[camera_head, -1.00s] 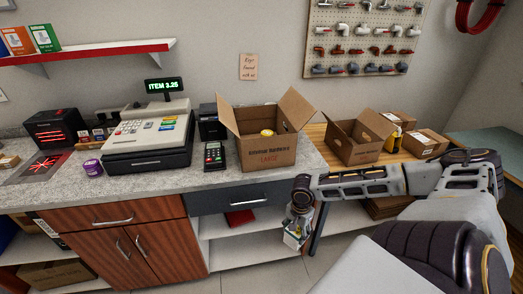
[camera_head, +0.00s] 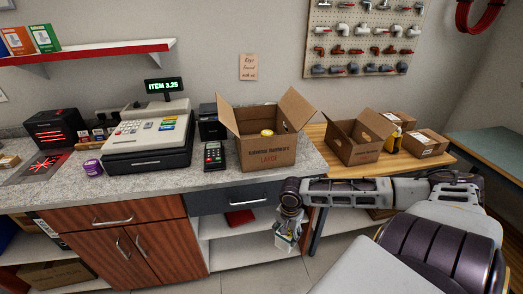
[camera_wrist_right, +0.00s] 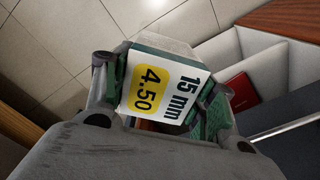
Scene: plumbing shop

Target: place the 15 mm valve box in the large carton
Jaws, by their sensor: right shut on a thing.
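The large carton (camera_head: 268,154) stands open on the grey counter, its flaps up and "LARGE" printed on the front; a yellow-topped item (camera_head: 267,133) shows inside. My right gripper (camera_head: 287,236) hangs in front of the counter, below its top, and is shut on the 15 mm valve box (camera_head: 284,243). In the right wrist view the valve box (camera_wrist_right: 158,88) is green and white, with a label reading "15 mm" and "4.50", between the fingers of the right gripper (camera_wrist_right: 165,95). My left gripper is not in view.
A second open carton (camera_head: 355,142) stands on the wooden table to the right, near smaller boxes (camera_head: 425,143). A card terminal (camera_head: 214,155) and cash register (camera_head: 150,138) stand left of the large carton. The counter's front edge and drawer (camera_head: 235,197) are close to the gripper.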

